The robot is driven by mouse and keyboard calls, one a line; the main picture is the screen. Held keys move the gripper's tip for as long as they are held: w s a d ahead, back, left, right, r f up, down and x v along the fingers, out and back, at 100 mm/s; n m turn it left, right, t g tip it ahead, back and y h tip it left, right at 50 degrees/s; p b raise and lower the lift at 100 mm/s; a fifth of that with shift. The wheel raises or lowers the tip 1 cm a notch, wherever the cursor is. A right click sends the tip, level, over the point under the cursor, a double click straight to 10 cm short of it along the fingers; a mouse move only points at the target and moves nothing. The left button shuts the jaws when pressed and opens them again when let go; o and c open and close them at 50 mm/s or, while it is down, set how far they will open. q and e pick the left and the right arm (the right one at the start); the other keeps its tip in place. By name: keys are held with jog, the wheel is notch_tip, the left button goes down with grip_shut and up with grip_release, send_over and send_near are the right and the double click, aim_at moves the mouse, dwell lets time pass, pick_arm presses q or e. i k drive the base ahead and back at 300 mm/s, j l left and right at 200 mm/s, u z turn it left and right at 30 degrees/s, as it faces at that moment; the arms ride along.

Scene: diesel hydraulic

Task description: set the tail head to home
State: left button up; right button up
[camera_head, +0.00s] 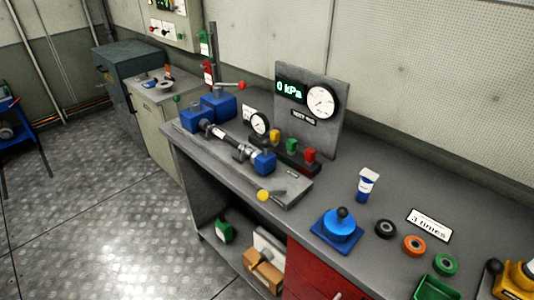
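The test bench (297,187) on the workbench bears a grey and black cylinder (232,146) lying between blue blocks. A large blue block (197,118) is at its left end, and a smaller blue block (264,162), which looks like the tail head, is at its right end. The cylinder's right end meets or nearly meets the smaller block; I cannot tell which. A yellow knob (263,196) sticks out at the front right of the bench. The "home" mark is too small to make out. Neither of my grippers is in view.
A gauge panel (328,128) reading 0 kPa stands behind. Yellow, green and red-topped valves (291,147) stand between it and the cylinder. To the right are a blue round fixture (340,224), a small bottle (366,185), rings (413,246) and a "3 times" sign (430,225).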

aim_at(265, 162)
jog(key=k+l+u, duration=0.2)
jog(key=u, duration=0.25)
jog(key=k+l+u, duration=0.2)
jog(key=u, duration=0.25)
jog(key=k+l+u, duration=0.1)
jog(key=k+u, duration=0.15)
jog(key=u, duration=0.2)
